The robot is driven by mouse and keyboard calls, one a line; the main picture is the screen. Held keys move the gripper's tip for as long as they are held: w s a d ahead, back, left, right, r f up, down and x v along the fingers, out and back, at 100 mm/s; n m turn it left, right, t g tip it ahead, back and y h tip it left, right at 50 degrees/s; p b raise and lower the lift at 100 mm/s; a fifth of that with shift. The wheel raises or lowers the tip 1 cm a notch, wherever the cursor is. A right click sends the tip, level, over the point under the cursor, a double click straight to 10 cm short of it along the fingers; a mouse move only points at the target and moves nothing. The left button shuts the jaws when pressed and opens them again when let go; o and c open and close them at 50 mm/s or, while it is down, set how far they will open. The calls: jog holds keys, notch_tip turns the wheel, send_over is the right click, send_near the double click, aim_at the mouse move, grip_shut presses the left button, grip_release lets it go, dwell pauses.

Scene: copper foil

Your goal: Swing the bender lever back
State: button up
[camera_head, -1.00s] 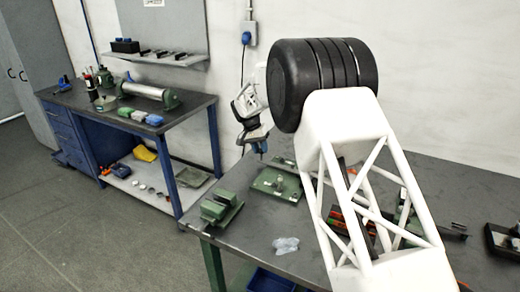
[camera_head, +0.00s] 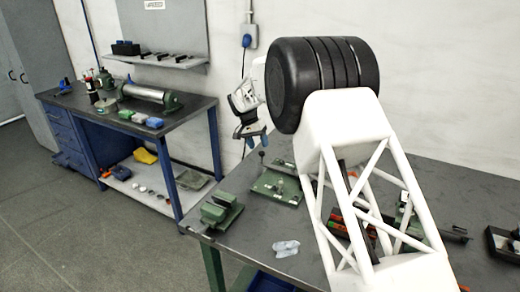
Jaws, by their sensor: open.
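The bender appears to be the green base plate (camera_head: 268,190) with small metal parts on the near table. A thin upright lever handle (camera_head: 262,157) with a dark knob rises at its far left corner. My gripper (camera_head: 254,142) is open and empty. Its blue fingers are above and slightly left of the knob, with a small gap in the picture. Depth between them is hard to tell. My white arm hides much of the table to the right of the bender.
A green block-like tool (camera_head: 219,209) stands at the table's left edge. A clear crumpled bag (camera_head: 286,248) lies in front. Other tools (camera_head: 455,234) lie behind and right of my arm. A second bench (camera_head: 135,125) stands at left. Bare tabletop (camera_head: 250,232) lies between.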

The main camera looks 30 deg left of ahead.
jog(key=shift+v, duration=2.05)
jog(key=shift+r, duration=0.1)
